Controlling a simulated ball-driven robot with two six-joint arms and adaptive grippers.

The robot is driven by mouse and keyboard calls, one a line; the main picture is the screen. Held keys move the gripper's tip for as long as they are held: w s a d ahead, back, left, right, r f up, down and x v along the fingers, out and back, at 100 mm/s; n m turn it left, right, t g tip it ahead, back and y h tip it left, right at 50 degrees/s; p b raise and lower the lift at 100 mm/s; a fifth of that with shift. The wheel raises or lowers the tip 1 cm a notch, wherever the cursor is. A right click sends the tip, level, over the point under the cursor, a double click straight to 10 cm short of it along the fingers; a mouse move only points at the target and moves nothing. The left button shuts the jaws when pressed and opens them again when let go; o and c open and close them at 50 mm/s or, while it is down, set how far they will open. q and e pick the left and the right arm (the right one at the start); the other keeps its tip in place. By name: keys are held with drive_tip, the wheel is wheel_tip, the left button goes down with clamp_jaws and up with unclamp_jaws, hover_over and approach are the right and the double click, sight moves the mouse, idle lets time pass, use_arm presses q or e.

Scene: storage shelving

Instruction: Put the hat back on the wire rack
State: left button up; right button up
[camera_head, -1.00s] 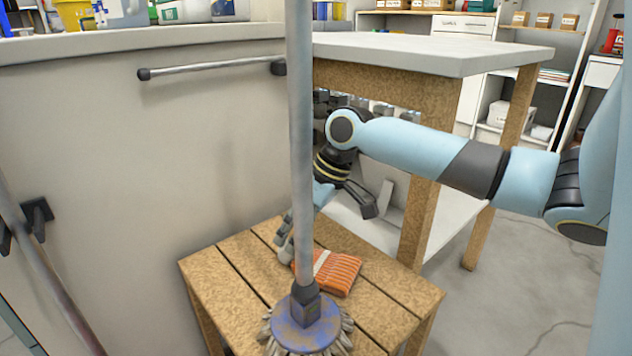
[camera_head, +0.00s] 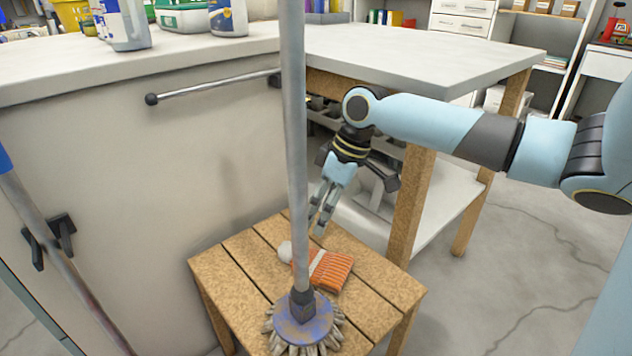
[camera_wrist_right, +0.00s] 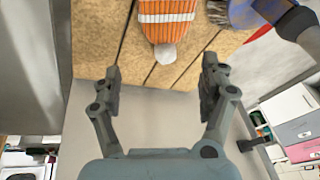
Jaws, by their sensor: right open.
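The orange knitted hat (camera_head: 330,270) with a white band and pale pompom lies flat on a slatted wooden stool (camera_head: 235,262). The mop pole partly covers it in the head view. In the right wrist view the hat (camera_wrist_right: 167,22) lies beyond the fingertips, its pompom pointing toward the gripper. My right gripper (camera_head: 321,218) is above the stool's back edge, near the pompom end. It is open and empty, and its spread fingers (camera_wrist_right: 160,76) are apart from the hat. I cannot make out a wire rack. My left gripper is not in view.
A mop's grey pole (camera_head: 295,150) rises in front of the hat, its bristled head (camera_head: 303,325) by the stool's front. A wall rail (camera_head: 215,86) is behind left. A white-topped table (camera_head: 430,55) stands close behind my right arm. Open floor (camera_head: 540,265) lies right.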

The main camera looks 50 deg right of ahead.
wheel_tip(320, 180, down, 3)
drive_tip(key=s+d+n+g+h, duration=0.1)
drive_tip(key=s+d+g, duration=0.1)
drive_tip(key=d+g, duration=0.1)
approach(288, 243)
drive_tip(key=shift+n, duration=0.3)
wheel_tip(288, 243, down, 6)
drive_tip(key=shift+s+a+r+b, duration=0.1)
drive_tip(key=shift+s+a+b, duration=0.05)
drive_tip(key=shift+b, duration=0.8)
drive_tip(key=shift+a+f, duration=0.1)
drive_tip(key=shift+f, duration=0.25)
drive_tip(key=f+b, duration=0.1)
drive_tip(key=f, duration=0.1)
drive_tip(key=a+f+b, duration=0.1)
drive_tip(key=f+b, duration=0.1)
drive_tip(key=shift+s+a+f, duration=0.15)
drive_tip(key=shift+s, duration=0.05)
drive_tip(key=shift+f, duration=0.15)
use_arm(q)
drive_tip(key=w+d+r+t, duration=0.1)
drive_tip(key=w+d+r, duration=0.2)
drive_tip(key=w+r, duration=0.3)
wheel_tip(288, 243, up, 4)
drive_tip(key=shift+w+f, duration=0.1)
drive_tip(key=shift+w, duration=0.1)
use_arm(e)
clamp_jaws()
